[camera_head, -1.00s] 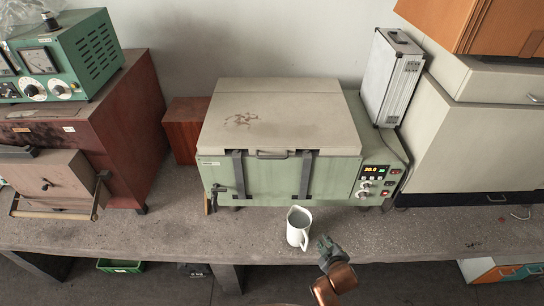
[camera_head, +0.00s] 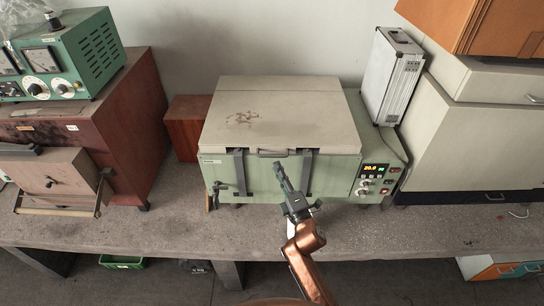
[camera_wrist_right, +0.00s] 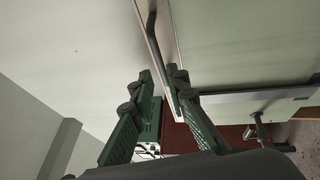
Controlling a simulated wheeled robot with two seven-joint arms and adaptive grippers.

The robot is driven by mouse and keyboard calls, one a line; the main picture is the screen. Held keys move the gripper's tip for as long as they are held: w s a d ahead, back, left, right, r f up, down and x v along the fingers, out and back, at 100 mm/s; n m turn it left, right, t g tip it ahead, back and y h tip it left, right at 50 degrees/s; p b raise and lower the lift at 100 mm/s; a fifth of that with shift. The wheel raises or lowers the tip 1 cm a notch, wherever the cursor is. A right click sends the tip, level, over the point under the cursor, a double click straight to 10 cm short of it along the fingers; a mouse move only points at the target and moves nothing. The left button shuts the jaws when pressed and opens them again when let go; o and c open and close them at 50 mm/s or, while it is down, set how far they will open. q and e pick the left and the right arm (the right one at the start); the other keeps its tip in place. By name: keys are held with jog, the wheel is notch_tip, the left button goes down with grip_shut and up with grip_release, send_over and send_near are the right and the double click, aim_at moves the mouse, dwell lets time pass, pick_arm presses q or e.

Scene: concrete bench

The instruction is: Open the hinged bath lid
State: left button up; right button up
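The bath (camera_head: 265,180) is a pale green box with a cream lid (camera_head: 290,110); the lid lies flat and shut. A dark lid handle (camera_head: 272,154) sits at the middle of its front edge. My right gripper (camera_head: 280,170) is in front of the bath, its fingertips just below the handle in the picture. In the right wrist view the gripper (camera_wrist_right: 158,80) has a gap between its fingers and holds nothing. The dark handle (camera_wrist_right: 152,28) is ahead of the fingertips there, along the lid's edge. I cannot tell whether they touch. My left gripper is not in view.
A control panel (camera_head: 374,180) is at the bath's right. A silver case (camera_head: 391,78) stands behind it. Bare bench (camera_head: 420,230) lies at front right.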

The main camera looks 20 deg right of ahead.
aim_at(272, 156)
jog(key=x, duration=0.6)
jog(key=shift+w+p, duration=0.35)
jog(key=shift+w, duration=0.05)
jog(key=shift+c, duration=0.4)
grip_shut()
jog(key=shift+r, duration=0.1)
